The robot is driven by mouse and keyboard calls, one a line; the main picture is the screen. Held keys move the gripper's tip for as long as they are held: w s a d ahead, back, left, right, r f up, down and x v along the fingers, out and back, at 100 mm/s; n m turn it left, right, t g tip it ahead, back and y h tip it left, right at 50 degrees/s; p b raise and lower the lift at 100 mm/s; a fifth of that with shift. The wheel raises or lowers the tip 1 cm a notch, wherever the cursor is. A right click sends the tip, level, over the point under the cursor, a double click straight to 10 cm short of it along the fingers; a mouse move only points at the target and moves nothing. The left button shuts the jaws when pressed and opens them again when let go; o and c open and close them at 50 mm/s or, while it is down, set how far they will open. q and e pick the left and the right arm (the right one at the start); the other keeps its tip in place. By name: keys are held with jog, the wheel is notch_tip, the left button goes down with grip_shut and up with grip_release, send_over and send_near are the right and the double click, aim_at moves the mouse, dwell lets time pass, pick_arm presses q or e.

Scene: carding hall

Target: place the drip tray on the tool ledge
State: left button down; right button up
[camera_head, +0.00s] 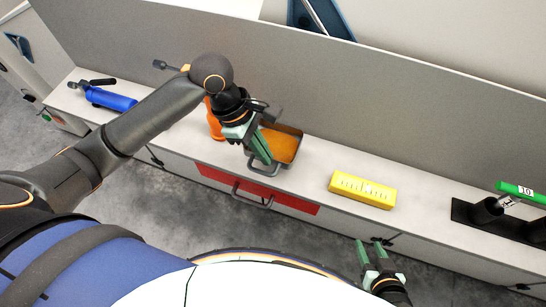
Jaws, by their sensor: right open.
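The drip tray (287,147), a dark-rimmed tray with an orange inside and loop handles at its near and far ends, appears on or just above the long pale ledge (318,168), which I take as the tool ledge. I cannot tell whether the tray touches the surface. My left gripper (262,154) reaches down from the left at the tray's left side, its green fingers overlapping the rim. The arm hides part of the tray, and I cannot tell whether the fingers grip it. My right gripper (370,246) is open and empty, low in front of the ledge.
An orange bottle-like thing (214,122) stands left of the tray, partly behind my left arm. A blue cylinder (110,99) lies at the far left. A yellow block (362,189) lies right of the tray. A dark holder (488,211) with a green-handled thing (520,192) is at far right.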

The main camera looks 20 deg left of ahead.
pick_arm(q)
jog(key=shift+w+d+f, duration=0.3)
jog(key=shift+w+f, duration=0.1)
jog(key=shift+f, duration=0.15)
jog(key=shift+w+d+f, duration=0.25)
jog(key=shift+w+f, duration=0.15)
jog(key=shift+f, duration=0.1)
jog(key=shift+w+f, duration=0.15)
jog(key=shift+f, duration=1.6)
jog(key=c, duration=1.1)
grip_release()
jog(key=shift+f, duration=0.1)
jog(key=v, duration=1.2)
jog(key=shift+d, duration=0.1)
